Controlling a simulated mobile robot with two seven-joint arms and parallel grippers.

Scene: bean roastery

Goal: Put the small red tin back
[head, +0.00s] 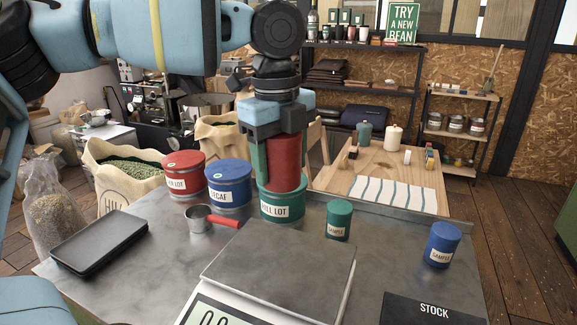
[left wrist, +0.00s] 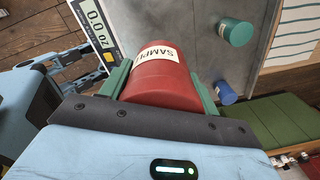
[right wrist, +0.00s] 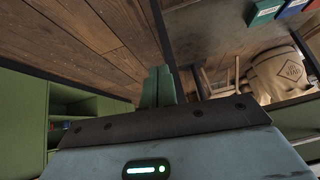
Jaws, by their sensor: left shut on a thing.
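The small red tin (head: 285,163) is held upright between the green fingers of my left gripper (head: 281,165). In the head view its lower edge overlaps the top of the large green tin (head: 283,208); whether they touch I cannot tell. The left wrist view shows the red tin (left wrist: 165,82) with a SAMPLE label, a finger on each side. A small green SAMPLE tin (head: 339,222) and a small blue SAMPLE tin (head: 441,246) stand apart on the metal table. My right gripper (right wrist: 158,86) shows in the right wrist view, fingers together and empty.
A large red tin (head: 186,176) and a blue DECAF tin (head: 229,186) stand left of the green one. A red-handled scoop (head: 203,218), dark trays (head: 98,240), a scale (head: 283,268) and a STOCK sign (head: 432,309) are nearer. Bare tabletop lies between the small tins.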

